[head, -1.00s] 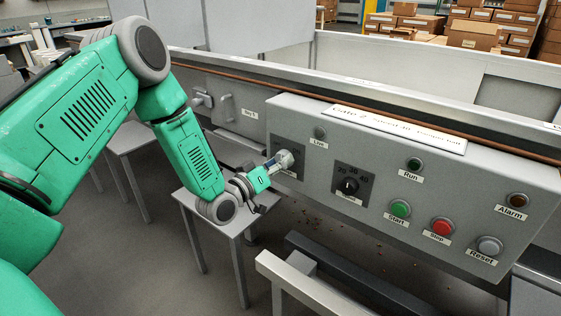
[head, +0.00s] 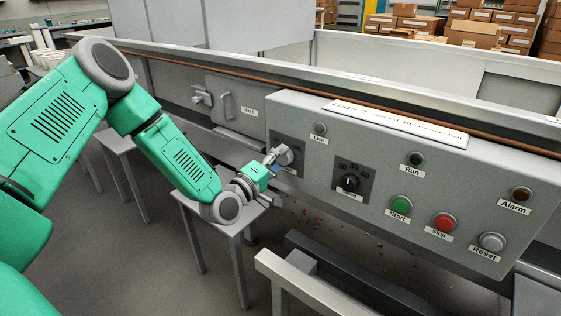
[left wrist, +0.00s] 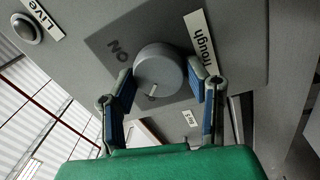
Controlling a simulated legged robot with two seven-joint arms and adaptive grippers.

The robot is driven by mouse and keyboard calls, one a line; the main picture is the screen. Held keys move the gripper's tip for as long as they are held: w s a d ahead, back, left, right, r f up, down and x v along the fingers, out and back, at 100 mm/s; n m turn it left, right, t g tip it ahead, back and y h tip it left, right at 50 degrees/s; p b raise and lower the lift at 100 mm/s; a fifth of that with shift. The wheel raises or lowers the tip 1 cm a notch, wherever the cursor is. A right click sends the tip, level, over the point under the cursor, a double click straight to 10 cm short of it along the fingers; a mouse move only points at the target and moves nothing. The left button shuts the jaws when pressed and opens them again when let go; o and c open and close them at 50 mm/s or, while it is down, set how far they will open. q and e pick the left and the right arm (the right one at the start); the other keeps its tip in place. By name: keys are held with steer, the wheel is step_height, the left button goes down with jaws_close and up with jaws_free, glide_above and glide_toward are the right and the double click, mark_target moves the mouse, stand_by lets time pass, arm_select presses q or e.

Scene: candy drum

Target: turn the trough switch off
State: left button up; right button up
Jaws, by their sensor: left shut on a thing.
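The trough switch is a round grey knob (left wrist: 160,72) on a dark plate in the left wrist view. A label reading "Trough" (left wrist: 199,42) is beside it and "ON" (left wrist: 119,49) is printed on the plate. The knob's pale mark points toward the bottom of the picture, away from "ON". My left gripper (left wrist: 158,82) is shut on the knob, with one blue-padded finger on each side. In the head view my left gripper (head: 275,163) is at the left end of the control panel (head: 318,190), partly covering the switch plate. My right gripper is not in view.
Right of the switch are a speed dial (head: 349,183), a green Start button (head: 401,204), a red Stop button (head: 443,224) and a grey Reset button (head: 491,242). A small grey table (head: 205,205) stands below my left arm. A rail (head: 310,290) runs in front.

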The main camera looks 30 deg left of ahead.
arm_select(q)
steer(key=shift+a+n, duration=0.2)
steer(key=shift+n, duration=0.3)
steer(key=o, duration=1.1)
steer(key=shift+o, duration=0.2)
steer(key=shift+a+f, duration=0.1)
steer(key=shift+a, duration=0.05)
steer(key=shift+s, duration=0.1)
steer(key=s+f, duration=0.1)
steer(key=s, duration=1)
steer(key=shift+s+a+f, duration=0.2)
steer(key=shift+s+a, duration=0.15)
steer(key=shift+a, duration=0.1)
